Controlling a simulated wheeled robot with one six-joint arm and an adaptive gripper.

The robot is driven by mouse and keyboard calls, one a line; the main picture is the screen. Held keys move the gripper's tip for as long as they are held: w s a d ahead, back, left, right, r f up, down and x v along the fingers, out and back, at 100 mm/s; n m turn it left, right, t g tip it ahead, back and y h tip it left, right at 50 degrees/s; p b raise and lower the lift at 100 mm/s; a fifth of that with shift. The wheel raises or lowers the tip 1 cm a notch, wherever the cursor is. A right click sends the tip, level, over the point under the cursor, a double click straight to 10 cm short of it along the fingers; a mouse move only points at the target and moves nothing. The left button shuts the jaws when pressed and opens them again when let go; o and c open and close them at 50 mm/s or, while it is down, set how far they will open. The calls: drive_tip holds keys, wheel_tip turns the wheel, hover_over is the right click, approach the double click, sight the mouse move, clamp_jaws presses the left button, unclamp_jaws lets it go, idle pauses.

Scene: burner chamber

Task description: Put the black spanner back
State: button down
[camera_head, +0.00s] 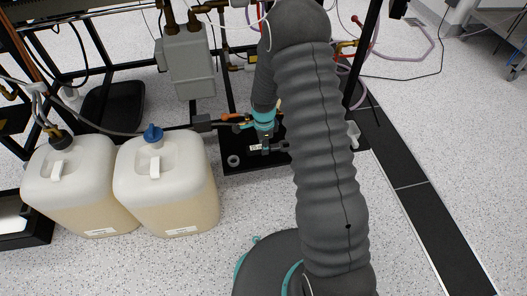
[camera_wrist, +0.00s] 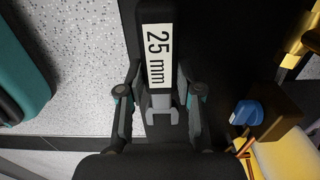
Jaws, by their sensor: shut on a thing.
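The black spanner (camera_wrist: 142,18) shows in the wrist view, with a white "25 mm" label on its dark part and a grey open-ended jaw below the label. My gripper (camera_wrist: 160,78) has a finger on each side of it and is shut on it. In the head view my gripper (camera_head: 266,142) is low over a black tray (camera_head: 244,168), beyond my arm. The spanner cannot be made out clearly there. No place that holds the spanner can be identified.
Two white jerrycans (camera_head: 70,185) (camera_head: 165,182) stand left of my gripper, the nearer to it with a blue cap (camera_head: 153,133). A grey box (camera_head: 189,62) hangs on the black frame above. Hoses and fittings surround my wrist. Speckled floor (camera_head: 430,150) is open at right.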

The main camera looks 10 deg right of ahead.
drive_tip(key=shift+f, duration=1.8)
drive_tip(key=shift+f+b, duration=0.1)
drive_tip(key=shift+b, duration=0.2)
drive_tip(key=shift+f, duration=0.1)
drive_tip(key=c, duration=0.8)
unclamp_jaws()
drive_tip(key=shift+o, duration=0.2)
